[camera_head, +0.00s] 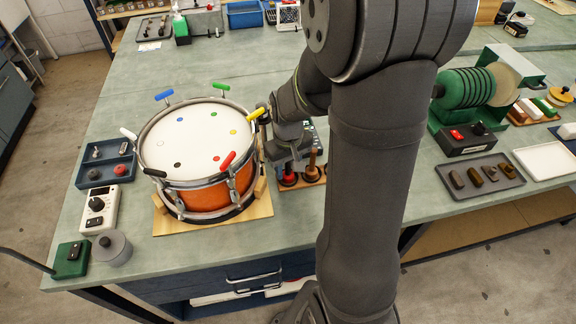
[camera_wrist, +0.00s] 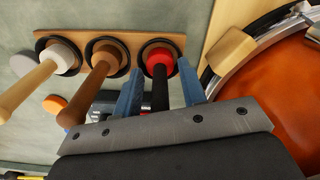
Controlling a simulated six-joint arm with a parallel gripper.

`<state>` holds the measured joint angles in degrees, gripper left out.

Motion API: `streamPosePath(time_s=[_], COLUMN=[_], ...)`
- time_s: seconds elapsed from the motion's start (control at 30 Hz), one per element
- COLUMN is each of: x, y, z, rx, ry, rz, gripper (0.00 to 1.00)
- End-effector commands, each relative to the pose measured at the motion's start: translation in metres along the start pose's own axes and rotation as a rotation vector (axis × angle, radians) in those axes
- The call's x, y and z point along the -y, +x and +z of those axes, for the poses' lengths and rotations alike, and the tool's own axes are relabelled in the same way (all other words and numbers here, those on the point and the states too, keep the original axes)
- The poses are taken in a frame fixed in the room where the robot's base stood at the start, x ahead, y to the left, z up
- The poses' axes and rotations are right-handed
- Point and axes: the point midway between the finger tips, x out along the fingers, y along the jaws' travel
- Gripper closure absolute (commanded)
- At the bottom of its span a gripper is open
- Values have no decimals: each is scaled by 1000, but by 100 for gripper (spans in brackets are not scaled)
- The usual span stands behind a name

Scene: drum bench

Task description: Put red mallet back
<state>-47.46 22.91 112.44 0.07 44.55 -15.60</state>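The red mallet stands in the right-hand black ring of a wooden rack (camera_wrist: 176,38) in the wrist view. Its red head (camera_wrist: 159,62) is down at the ring and its black handle (camera_wrist: 160,96) points up toward my gripper (camera_wrist: 159,68). The two blue fingers stand apart on either side of the handle, with a visible gap on each side, so the gripper is open around it. In the head view my gripper (camera_head: 288,158) is low over the rack, right of the drum. A bit of the red head (camera_head: 289,179) shows below it.
A brown mallet (camera_wrist: 103,62) and a pale-headed mallet (camera_wrist: 60,57) stand in the other two rings. The orange drum (camera_head: 206,195) on its wooden base is close by the rack. Coloured tuning keys, including a yellow one (camera_head: 256,113), stick up around its rim.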

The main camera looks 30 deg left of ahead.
Motion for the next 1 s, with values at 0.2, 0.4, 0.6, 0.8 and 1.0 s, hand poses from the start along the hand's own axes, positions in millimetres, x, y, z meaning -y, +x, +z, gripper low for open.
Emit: streamPosePath(time_s=[0.2, 0.4, 0.6, 0.8, 1.0], x=[0, 0, 0, 0, 0], y=[-10, -45, -87, -116, -124], z=[-1, -1, -1, 0, 0], rx=[-3, -6, -6, -3, 0], ry=[0, 0, 0, 0, 0], rz=[1, 2, 2, 1, 0], gripper=[62, 62, 62, 62, 62])
